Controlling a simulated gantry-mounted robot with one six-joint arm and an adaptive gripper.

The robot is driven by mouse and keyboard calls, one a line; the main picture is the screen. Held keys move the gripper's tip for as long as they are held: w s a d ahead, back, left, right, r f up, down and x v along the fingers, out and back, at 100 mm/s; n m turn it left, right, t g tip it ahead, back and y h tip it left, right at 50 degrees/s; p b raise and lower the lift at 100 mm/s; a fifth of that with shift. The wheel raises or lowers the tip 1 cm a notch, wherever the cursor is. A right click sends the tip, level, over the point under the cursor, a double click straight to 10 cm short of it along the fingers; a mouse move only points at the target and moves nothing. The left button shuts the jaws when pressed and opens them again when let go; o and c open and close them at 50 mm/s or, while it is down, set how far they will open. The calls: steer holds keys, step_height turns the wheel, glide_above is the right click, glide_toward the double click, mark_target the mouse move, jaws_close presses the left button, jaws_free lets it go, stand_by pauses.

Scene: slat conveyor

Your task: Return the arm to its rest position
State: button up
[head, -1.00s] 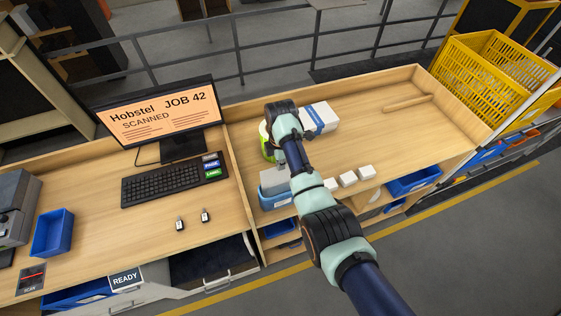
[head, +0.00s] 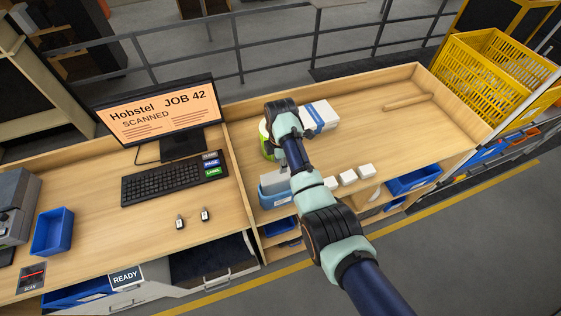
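My arm reaches up from the bottom right over the wooden bench (head: 380,130), bent at its joints. Its wrist end hangs above the bench near a green-and-white round item and a blue-and-white box. My gripper (head: 281,157) points down below the wrist and is mostly hidden behind the forearm; its fingertips do not show. A light blue bin (head: 275,200) with grey contents sits just below it at the bench's front edge. I cannot tell whether the gripper touches anything or holds anything.
The blue-and-white box (head: 321,116) and green-and-white item (head: 265,140) stand close to the wrist. Several small white boxes (head: 348,177) line the front edge. A monitor (head: 160,112) and keyboard (head: 172,178) stand left. A yellow crate (head: 490,65) is right. The bench's right middle is clear.

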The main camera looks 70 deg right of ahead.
step_height(320, 180, up, 8)
steer(key=p, duration=0.5)
stand_by(0.5)
stand_by(0.4)
steer(key=w+a+r+m+t+h, duration=0.1)
steer(key=w+a+t, duration=0.1)
steer(key=w+a, duration=0.35)
steer(key=w+a+r+m+t+h, duration=0.1)
steer(key=w+a+r+m+t, duration=0.15)
steer(key=a, duration=0.65)
steer(key=w+a+r+m+t+h, duration=0.1)
steer(key=w+a, duration=0.4)
steer(key=a, duration=0.2)
steer(key=s+a+r+m+t+y, duration=0.1)
steer(key=s+a+r+t, duration=0.1)
steer(key=a+r, duration=0.2)
steer(key=s+a+r+m+t+y, duration=0.1)
steer(key=s+a+r+m+t, duration=0.1)
steer(key=a, duration=0.9)
steer(key=s+a+r+m+t+y, duration=0.1)
steer(key=s+a+r+t, duration=0.2)
steer(key=a+r, duration=0.4)
steer(key=shift+s+a, duration=0.6)
steer(key=shift+s, duration=0.15)
